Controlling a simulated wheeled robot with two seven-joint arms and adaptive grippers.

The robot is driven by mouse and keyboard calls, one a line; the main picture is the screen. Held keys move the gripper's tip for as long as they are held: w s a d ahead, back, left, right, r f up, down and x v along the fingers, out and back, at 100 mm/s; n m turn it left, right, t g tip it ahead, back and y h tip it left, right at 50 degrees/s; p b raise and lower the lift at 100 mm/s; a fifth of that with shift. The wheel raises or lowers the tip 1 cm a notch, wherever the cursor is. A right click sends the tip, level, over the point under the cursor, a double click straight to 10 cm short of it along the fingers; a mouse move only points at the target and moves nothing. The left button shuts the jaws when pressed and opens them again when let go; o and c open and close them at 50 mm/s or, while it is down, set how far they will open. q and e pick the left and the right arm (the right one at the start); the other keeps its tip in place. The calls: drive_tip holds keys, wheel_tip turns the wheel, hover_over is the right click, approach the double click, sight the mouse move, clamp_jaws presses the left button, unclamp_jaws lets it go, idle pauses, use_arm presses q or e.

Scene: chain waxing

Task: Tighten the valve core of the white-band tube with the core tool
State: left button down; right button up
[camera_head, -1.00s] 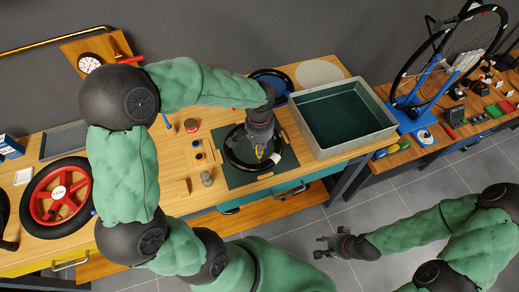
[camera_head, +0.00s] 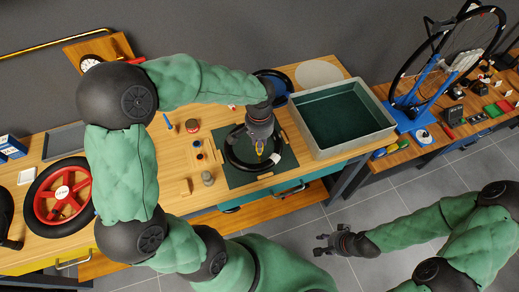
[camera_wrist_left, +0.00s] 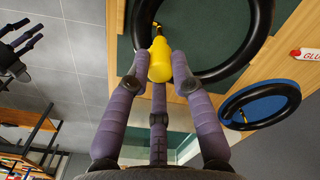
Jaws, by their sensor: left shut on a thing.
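My left gripper (camera_head: 260,140) is shut on the yellow core tool (camera_wrist_left: 160,61), and points down over a black tube (camera_head: 233,160) on a dark green mat (camera_head: 240,180). In the left wrist view the tool's far end is at the valve (camera_wrist_left: 156,29) on the inner side of the tube (camera_wrist_left: 205,75). I cannot tell whether the tool is seated on the core. Another tube (camera_wrist_left: 284,88) lies on a blue disc (camera_wrist_left: 262,104). My right gripper (camera_head: 325,245) is open and empty over the floor.
A grey bin with a green inside (camera_head: 388,128) stands to the right of the mat. Small jars (camera_head: 192,126), a wooden block and a red wheel (camera_head: 41,206) are to the left. A side bench with a wheel stand (camera_head: 408,118) is at far right.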

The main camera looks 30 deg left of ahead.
use_arm(q)
drive_tip(key=shift+r, duration=0.45)
drive_tip(key=shift+r+p, duration=1.75)
drive_tip(key=shift+r, duration=0.25)
drive_tip(key=shift+f, duration=0.15)
